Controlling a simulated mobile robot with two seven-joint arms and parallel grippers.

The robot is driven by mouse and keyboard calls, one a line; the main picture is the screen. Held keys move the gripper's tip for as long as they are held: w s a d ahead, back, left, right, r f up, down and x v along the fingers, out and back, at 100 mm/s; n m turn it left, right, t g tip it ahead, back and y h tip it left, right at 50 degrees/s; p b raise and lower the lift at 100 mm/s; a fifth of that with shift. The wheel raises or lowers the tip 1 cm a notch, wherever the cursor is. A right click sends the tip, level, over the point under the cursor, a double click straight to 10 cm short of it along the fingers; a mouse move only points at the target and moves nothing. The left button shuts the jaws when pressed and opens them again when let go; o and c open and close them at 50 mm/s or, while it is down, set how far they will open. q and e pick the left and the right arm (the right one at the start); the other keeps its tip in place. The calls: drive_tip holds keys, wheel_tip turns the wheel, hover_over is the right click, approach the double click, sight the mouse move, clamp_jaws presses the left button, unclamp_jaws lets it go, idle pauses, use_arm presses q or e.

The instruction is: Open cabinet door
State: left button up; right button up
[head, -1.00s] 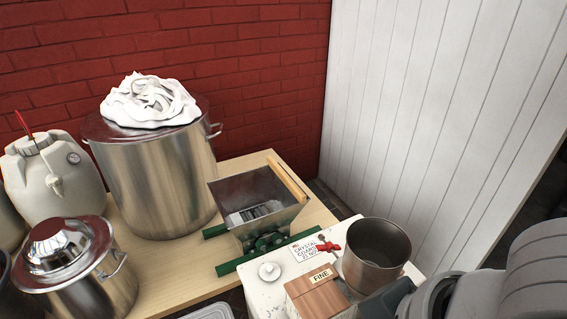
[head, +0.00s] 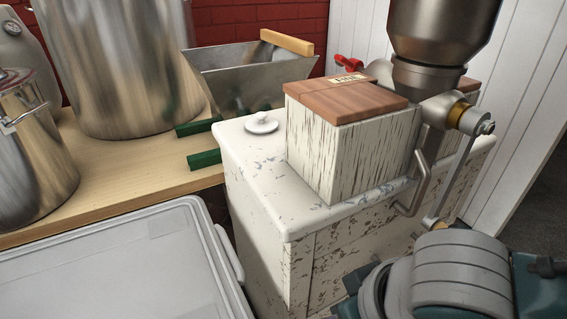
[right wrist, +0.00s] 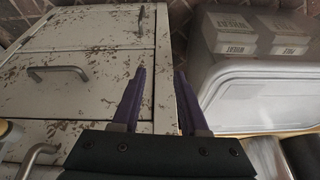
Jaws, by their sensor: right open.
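The white cabinet (head: 268,200) with chipped paint stands in the middle of the head view, its top and part of its front showing. In the right wrist view its front has several panels that look closed. One metal handle (right wrist: 141,18) stands upright at the top. A second handle (right wrist: 58,72) lies across the middle panel, and a third (right wrist: 35,155) is at lower left. My right gripper (right wrist: 160,70) is open and empty, its purple fingers in front of the cabinet's right edge, apart from the handles. My left gripper is out of view.
A grain mill with a wooden-lidded box (head: 345,150) and a white knob-like lid (head: 261,123) sit on the cabinet. A grey plastic bin (head: 130,265) stands close on its left. A wooden table (head: 120,185) carries steel pots (head: 125,65).

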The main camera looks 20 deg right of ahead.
drive_tip(key=shift+m+h, duration=0.5)
drive_tip(key=shift+m, duration=0.1)
drive_tip(key=s+d+b+x, duration=0.1)
drive_tip(key=b+x, duration=0.7)
drive_tip(key=x, duration=0.1)
drive_tip(key=s+d+f+b+x, duration=0.1)
drive_tip(key=s+b+x, duration=0.1)
drive_tip(key=b+x, duration=0.6)
drive_tip(key=s+d+b+x, duration=0.1)
drive_tip(key=s+b+x, duration=0.1)
drive_tip(key=b+x, duration=0.5)
drive_tip(key=shift+b+x, duration=0.4)
drive_tip(key=shift+x, duration=2.45)
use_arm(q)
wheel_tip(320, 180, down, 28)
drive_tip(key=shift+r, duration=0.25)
use_arm(e)
drive_tip(key=shift+s+d, duration=0.15)
drive_tip(key=shift+d, duration=0.05)
clamp_jaws()
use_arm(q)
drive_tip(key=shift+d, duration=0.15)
